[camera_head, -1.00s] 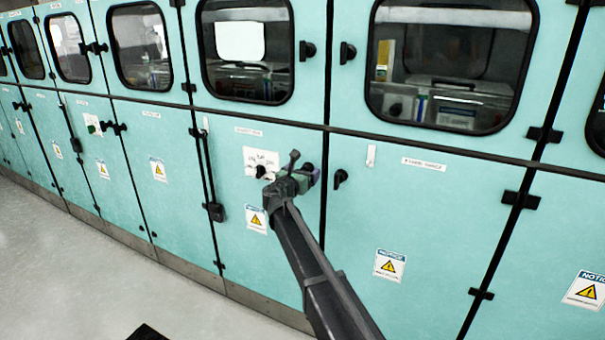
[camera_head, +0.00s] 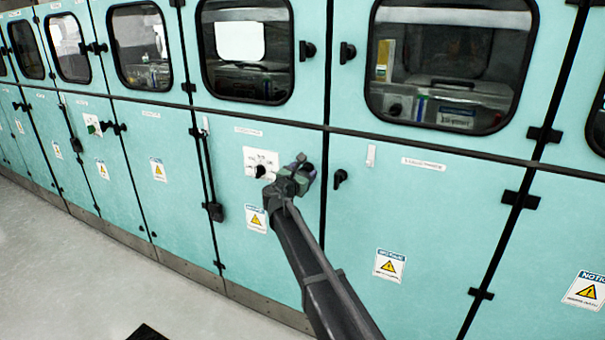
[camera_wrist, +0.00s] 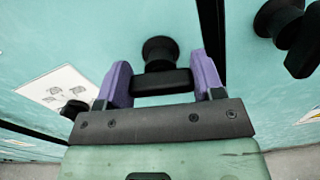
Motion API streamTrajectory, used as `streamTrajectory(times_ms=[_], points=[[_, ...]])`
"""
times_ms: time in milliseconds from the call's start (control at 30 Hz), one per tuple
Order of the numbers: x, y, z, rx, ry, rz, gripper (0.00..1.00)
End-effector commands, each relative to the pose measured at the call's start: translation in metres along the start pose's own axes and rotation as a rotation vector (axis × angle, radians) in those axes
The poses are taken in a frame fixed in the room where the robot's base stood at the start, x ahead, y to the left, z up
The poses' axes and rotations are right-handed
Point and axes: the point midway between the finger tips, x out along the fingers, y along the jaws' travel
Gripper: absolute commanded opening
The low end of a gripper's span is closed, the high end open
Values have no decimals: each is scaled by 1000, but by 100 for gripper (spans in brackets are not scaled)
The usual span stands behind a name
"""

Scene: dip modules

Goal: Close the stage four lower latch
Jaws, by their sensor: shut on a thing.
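The black latch (camera_wrist: 160,54) is on a teal lower cabinet door beside the door seam. In the wrist view it has a round base and a short black handle bar (camera_wrist: 161,82) lying across between my two purple fingers. My gripper (camera_wrist: 162,78) is shut on this handle, one finger at each end. In the head view my gripper (camera_head: 306,172) is against the right side of the lower door (camera_head: 265,275) and mostly hides the latch.
Another black latch (camera_head: 340,178) sits on the neighbouring door across the seam; it also shows in the wrist view (camera_wrist: 282,22). A white plate with a black knob (camera_head: 262,160) is left of my gripper. Upper windowed doors have their own latches (camera_head: 307,50). The floor (camera_head: 90,270) is clear at left.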

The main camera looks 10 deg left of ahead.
Motion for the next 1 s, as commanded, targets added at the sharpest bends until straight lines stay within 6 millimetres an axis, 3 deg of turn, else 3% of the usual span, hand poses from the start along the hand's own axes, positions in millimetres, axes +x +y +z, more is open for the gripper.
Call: streamTrajectory(times_ms=[1000], points=[[0,-3,-2,952,1,0,38]])
